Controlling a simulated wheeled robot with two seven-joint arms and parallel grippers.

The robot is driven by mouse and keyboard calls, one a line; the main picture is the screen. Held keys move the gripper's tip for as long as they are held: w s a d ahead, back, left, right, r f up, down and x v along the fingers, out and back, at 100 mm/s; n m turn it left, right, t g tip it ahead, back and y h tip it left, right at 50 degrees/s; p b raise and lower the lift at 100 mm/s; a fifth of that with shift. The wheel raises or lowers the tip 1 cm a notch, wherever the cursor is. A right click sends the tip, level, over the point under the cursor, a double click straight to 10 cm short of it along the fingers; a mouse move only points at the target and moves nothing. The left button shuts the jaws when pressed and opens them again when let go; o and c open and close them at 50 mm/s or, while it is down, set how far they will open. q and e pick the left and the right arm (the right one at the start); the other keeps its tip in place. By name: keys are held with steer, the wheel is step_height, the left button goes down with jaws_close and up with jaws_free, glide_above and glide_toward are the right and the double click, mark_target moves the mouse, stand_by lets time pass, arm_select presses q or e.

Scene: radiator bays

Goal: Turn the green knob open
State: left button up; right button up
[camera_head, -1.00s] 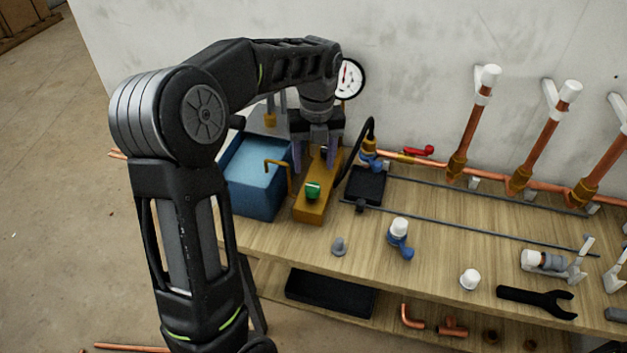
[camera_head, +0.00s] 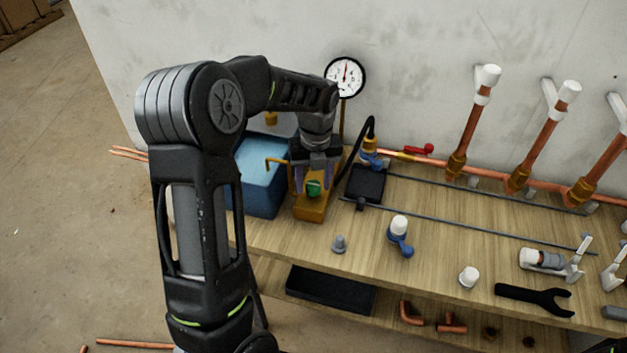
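The green knob (camera_head: 313,188) sits on top of a brass-yellow block (camera_head: 311,209) on the wooden bench, beside the blue box. My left gripper (camera_head: 314,182) comes down from above with its fingers apart, one at each side of the knob. The fingers partly hide the knob and the block behind it. I cannot tell whether either finger touches the knob.
The blue box (camera_head: 258,180) stands close at the left of the block. A black pad (camera_head: 367,184) with a black hose lies at its right. A gauge (camera_head: 345,77) stands behind. A grey cap (camera_head: 339,244) and a blue-handled valve (camera_head: 399,238) stand in front.

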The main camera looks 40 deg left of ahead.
arm_select(q)
jaws_close()
stand_by(0.3)
steer(key=shift+n, duration=0.4)
steer(key=n, duration=0.4)
steer(key=shift+b, duration=0.3)
steer(key=n, duration=0.4)
steer(key=shift+n, duration=0.3)
steer(key=n+b, duration=0.1)
steer(key=n, duration=0.3)
steer(key=shift+n, duration=0.3)
steer(key=n, duration=0.4)
steer(key=shift+b, duration=0.3)
steer(key=shift+h, duration=0.3)
